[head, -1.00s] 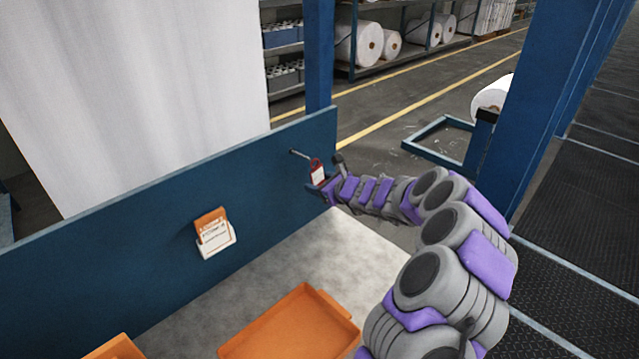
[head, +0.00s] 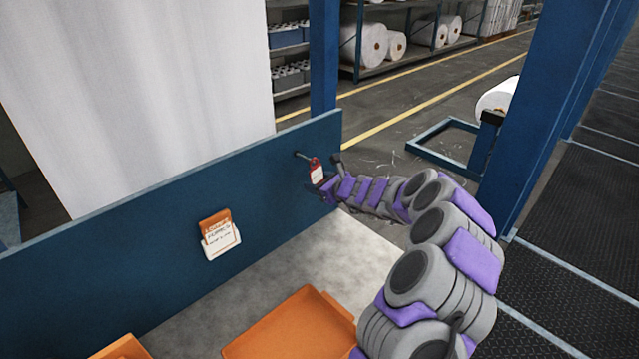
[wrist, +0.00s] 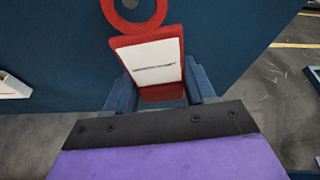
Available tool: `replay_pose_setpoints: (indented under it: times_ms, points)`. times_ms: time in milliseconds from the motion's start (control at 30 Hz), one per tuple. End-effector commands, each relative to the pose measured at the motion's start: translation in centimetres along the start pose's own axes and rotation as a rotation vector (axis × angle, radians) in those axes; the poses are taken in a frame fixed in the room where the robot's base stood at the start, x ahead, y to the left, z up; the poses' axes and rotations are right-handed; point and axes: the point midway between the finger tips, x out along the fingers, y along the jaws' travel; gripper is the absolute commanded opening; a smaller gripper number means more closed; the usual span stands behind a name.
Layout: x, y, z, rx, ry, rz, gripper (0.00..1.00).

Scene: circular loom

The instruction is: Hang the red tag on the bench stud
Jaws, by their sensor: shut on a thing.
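The red tag (head: 316,171) has a white label and a red ring at its top. My gripper (head: 324,184) is shut on its lower end and holds it upright close to the blue back panel. The bench stud (head: 302,155) sticks out of the panel near its right end, and its tip is at the tag's ring. In the wrist view the tag (wrist: 155,62) stands between my fingers (wrist: 160,90). Its ring (wrist: 133,20) is cut by the top edge, and a dark round shape shows inside it. I cannot tell whether the ring is around the stud.
An orange card in a white holder (head: 221,245) is on the blue panel (head: 120,240) to the left. An orange tray (head: 290,335) lies on the grey bench top (head: 265,270). A blue post (head: 323,60) stands behind the panel.

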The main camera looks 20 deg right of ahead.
Motion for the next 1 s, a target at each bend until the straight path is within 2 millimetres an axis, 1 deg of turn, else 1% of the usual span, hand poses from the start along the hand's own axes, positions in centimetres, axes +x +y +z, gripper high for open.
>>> replay_pose_setpoints:
  times_ms: [333,533,1000]
  points:
    - [0.03,0.01,-0.04,0.001,0.001,0.0,0.18]
    - [0.59,-0.05,0.22,0.001,0.001,0.0,0.18]
    - [0.72,0.1,-0.3,0.002,0.002,0.0,0.18]
